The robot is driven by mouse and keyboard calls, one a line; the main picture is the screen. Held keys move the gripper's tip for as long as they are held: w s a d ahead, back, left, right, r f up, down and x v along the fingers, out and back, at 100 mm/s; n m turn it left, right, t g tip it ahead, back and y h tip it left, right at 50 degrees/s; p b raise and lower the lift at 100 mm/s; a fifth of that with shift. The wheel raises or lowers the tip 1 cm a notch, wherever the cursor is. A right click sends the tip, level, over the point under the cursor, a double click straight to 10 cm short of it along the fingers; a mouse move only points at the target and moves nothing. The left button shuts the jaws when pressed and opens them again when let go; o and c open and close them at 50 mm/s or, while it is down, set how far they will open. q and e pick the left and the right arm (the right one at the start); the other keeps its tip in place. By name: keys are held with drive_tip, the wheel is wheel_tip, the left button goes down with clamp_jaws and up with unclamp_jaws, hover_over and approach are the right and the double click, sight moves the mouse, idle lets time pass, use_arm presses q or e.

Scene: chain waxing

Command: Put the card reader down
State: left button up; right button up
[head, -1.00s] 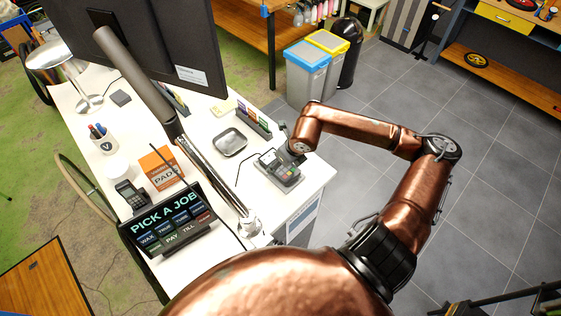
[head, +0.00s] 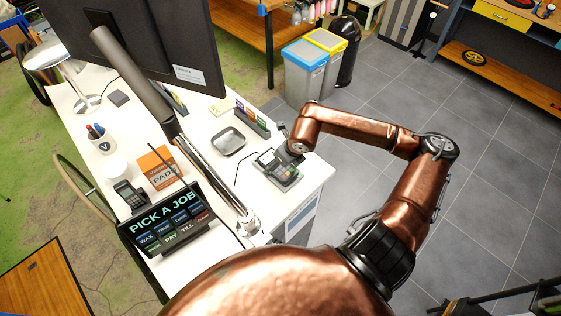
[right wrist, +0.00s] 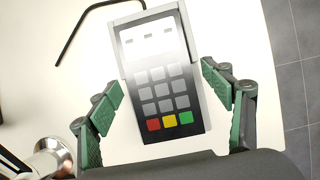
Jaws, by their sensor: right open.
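The card reader (head: 278,168) is a dark handheld terminal with a keypad, on the right end of the white counter in the head view. In the right wrist view the card reader (right wrist: 155,75) lies face up, with grey keys and red, yellow and green keys at its lower end. My right gripper (right wrist: 160,90) is open, with one green-padded finger on each side of the card reader and a gap to both. In the head view the gripper is mostly hidden behind its own arm. My left gripper is not in view.
The counter's right edge is close.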

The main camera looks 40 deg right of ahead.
drive_tip(key=b+v, duration=0.3)
drive_tip(key=v, duration=0.9)
drive_tip(key=shift+r, duration=0.15)
